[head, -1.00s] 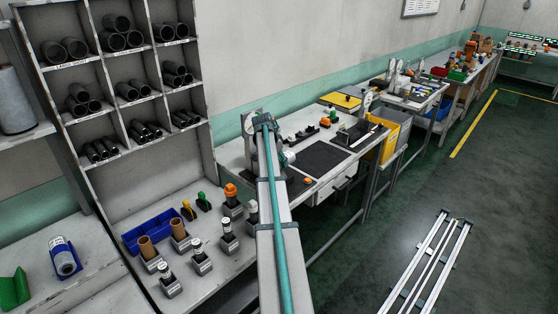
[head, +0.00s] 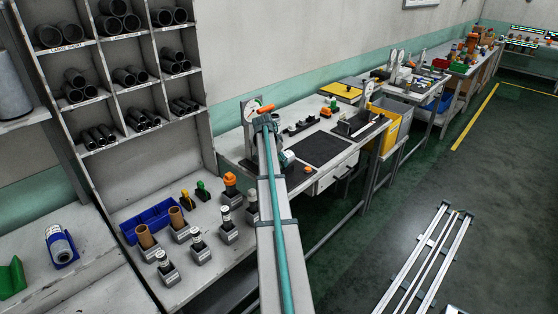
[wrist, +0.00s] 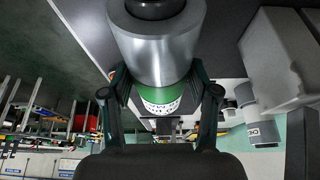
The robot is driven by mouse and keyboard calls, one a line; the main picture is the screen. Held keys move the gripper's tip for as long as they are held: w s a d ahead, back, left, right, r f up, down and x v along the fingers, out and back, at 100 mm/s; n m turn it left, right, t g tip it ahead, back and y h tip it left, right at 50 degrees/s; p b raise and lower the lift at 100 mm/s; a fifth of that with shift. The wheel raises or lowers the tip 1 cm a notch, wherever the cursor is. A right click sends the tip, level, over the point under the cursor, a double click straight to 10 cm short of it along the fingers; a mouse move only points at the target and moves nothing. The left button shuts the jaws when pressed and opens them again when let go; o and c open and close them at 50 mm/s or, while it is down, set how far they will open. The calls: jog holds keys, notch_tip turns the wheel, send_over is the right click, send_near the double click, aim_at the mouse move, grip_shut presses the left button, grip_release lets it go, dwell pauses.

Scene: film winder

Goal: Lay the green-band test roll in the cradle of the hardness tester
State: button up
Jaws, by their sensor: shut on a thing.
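The green-band test roll (wrist: 158,50) fills the upper middle of the wrist view, a silver cylinder with a green band and a printed white strip at its lower end. My gripper (wrist: 160,94) is shut on it, one dark finger on each side. In the head view my arm reaches to the bench, and its end hides the gripper and roll. A stand with a round white dial (head: 250,112), which looks like the hardness tester, is just behind the arm's end. I cannot make out its cradle. A grey block-shaped body (wrist: 280,60) is at the right in the wrist view.
A dark mat (head: 320,148) lies on the bench right of my arm. A yellow bin (head: 388,125) is beyond it. Several labelled holders and a blue tray (head: 150,222) stand on the left table. A blue cradle (head: 62,262) there holds another roll. The right floor has a rail frame.

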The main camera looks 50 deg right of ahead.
jog(key=shift+f, duration=0.2)
jog(key=shift+f+b, duration=0.35)
jog(key=shift+b, duration=0.05)
jog(key=shift+f, duration=0.1)
jog(key=o, duration=1.5)
jog(key=shift+c, duration=0.2)
jog(key=v, duration=1.2)
jog(key=shift+d, duration=0.1)
